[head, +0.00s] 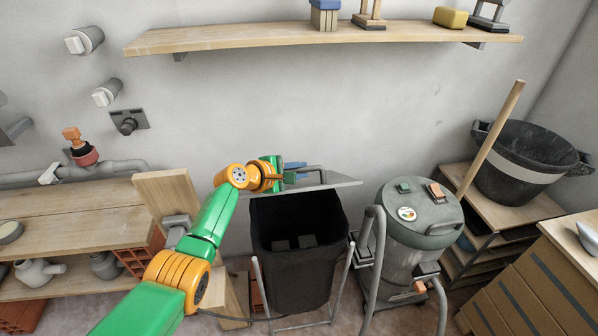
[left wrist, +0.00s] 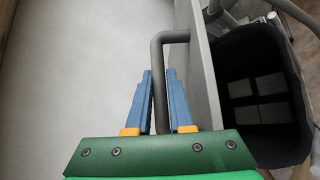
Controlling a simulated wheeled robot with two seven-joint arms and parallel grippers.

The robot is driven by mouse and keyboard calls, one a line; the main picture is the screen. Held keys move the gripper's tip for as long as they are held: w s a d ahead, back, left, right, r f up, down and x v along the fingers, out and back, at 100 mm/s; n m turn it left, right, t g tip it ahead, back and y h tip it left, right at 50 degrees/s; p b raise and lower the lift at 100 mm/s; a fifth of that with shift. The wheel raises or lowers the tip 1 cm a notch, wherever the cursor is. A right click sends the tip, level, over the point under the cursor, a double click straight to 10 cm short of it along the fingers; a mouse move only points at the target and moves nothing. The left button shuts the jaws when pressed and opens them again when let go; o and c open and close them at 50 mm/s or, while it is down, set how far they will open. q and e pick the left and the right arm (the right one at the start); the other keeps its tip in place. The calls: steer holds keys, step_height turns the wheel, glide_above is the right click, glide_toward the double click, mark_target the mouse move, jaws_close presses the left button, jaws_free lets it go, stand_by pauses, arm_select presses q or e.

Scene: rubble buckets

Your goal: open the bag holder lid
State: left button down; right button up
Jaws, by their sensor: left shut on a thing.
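The bag holder has a grey lid (head: 338,183) that stands raised at the back of the dark bag (head: 298,275), so the bag's mouth is uncovered. The lid also shows edge-on in the left wrist view (left wrist: 200,75), beside the open bag (left wrist: 300,125). My left gripper (head: 292,172) is at the lid's far side. In the left wrist view, its blue fingers (left wrist: 160,100) are shut on the lid's dark bar handle (left wrist: 172,37). Several pale blocks (left wrist: 255,88) lie inside the bag. My right gripper is not in view.
A grey drum vacuum (head: 415,235) with a tube handle stands close to the right of the bag holder. A wooden shelf (head: 320,35) runs along the wall above. A low wooden bench (head: 75,230) is at left. A black bucket (head: 525,165) is at right.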

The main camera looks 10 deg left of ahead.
arm_select(q)
steer(key=c, duration=0.8)
jaws_free()
steer(key=shift+s+a+r, duration=0.1)
steer(key=shift+r, duration=0.05)
steer(key=p+v, duration=0.3)
steer(key=v, duration=0.3)
steer(key=shift+a, duration=0.1)
steer(key=shift+s+a+r, duration=0.1)
steer(key=shift+s, duration=0.15)
